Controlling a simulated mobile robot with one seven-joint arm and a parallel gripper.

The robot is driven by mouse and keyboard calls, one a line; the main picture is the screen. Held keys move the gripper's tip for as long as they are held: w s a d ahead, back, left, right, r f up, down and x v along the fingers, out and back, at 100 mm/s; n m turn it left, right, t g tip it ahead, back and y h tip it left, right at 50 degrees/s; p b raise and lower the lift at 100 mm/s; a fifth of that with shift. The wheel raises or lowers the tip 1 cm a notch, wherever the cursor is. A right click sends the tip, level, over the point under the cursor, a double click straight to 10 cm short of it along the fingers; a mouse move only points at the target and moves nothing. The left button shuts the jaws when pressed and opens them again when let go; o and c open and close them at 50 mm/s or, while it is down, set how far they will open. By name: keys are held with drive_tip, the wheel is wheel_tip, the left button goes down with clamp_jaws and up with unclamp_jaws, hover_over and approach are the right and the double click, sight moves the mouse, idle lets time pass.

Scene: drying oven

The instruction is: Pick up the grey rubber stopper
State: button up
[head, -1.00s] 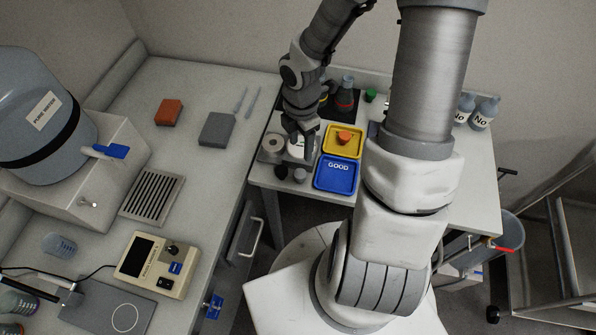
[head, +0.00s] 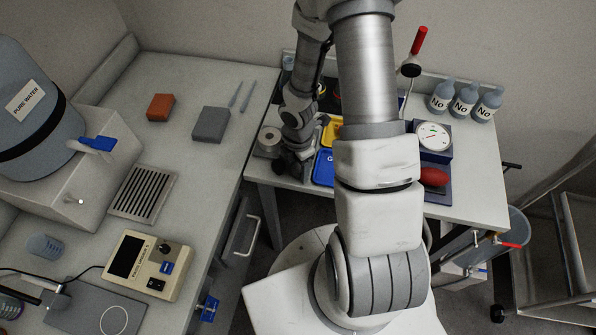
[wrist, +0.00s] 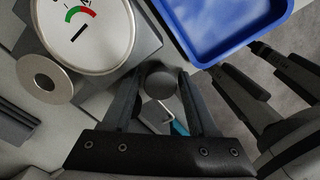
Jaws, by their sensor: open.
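The grey rubber stopper (wrist: 161,82) shows in the wrist view as a dark grey round top between the two fingers of my gripper (wrist: 159,76). The fingers stand apart on either side of it; I cannot tell whether either touches it. In the head view, my gripper (head: 293,166) is low at the front left of the far table, and the stopper is hidden behind it and my arm.
A blue tray (wrist: 205,58) lies just right of the stopper, and a round dial (wrist: 85,30) stands to the upper left. A metal ring-shaped roll (wrist: 22,75) is at the left. The table's front edge is close. Bottles (head: 464,100) stand at the back right.

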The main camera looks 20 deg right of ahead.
sight(299, 167)
drive_tip(key=shift+f, duration=0.2)
clamp_jaws()
idle(0.3)
drive_tip(key=shift+r, duration=0.5)
wheel_tip(299, 167, up, 4)
drive_tip(key=shift+d+f+p, duration=0.15)
drive_tip(key=shift+p, duration=0.55)
drive_tip(key=s+d+r+p, duration=0.7)
drive_tip(key=d+r, duration=0.2)
drive_tip(key=r, duration=0.1)
